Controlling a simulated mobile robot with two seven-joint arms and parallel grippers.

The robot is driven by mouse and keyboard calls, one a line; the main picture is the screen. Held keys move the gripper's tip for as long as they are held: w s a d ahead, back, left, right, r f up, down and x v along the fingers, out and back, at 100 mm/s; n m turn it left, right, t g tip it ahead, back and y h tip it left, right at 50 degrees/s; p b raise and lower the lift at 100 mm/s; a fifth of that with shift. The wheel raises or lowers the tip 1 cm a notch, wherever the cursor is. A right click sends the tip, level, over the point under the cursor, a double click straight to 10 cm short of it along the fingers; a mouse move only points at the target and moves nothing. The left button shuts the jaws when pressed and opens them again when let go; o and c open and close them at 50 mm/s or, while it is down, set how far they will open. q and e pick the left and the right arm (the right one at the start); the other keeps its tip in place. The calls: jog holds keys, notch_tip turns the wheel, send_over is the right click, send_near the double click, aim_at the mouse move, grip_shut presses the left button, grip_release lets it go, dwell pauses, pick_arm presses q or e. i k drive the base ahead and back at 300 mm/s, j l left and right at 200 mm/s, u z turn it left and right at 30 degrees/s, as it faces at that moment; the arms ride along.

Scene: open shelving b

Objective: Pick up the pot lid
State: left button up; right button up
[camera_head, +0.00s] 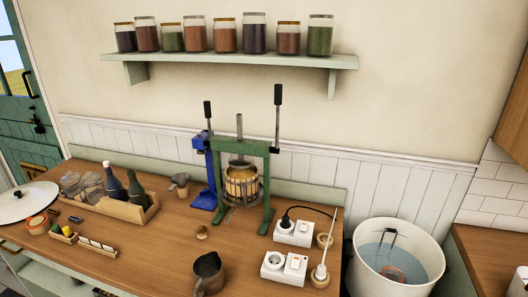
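The pot lid (27,202) is a wide, pale, round disc with a small dark knob on top. It lies at the far left end of the wooden counter, knob up, near the picture's left edge. What it rests on cannot be made out. Neither of my grippers is in view.
A wooden crate (113,208) with dark bottles and jars stands right of the lid. Small items (64,234) sit in front of it. A green-framed press (240,182), metal jug (208,273) and white socket boxes (284,267) stand further right. The counter's front middle is mostly clear.

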aim_at(22, 202)
jog(key=u, duration=1.55)
jog(key=z, duration=2.65)
jog(key=k+j, duration=0.2)
jog(key=j, duration=0.2)
jog(key=k+j, duration=0.15)
jog(key=j, duration=0.25)
jog(key=k+j+z, duration=0.1)
jog(key=j, duration=0.3)
jog(key=k+j, duration=0.15)
jog(key=j, duration=0.2)
jog(key=k+j+z, duration=0.1)
jog(key=j, duration=0.25)
jog(key=k+j, duration=0.2)
jog(key=j, duration=0.15)
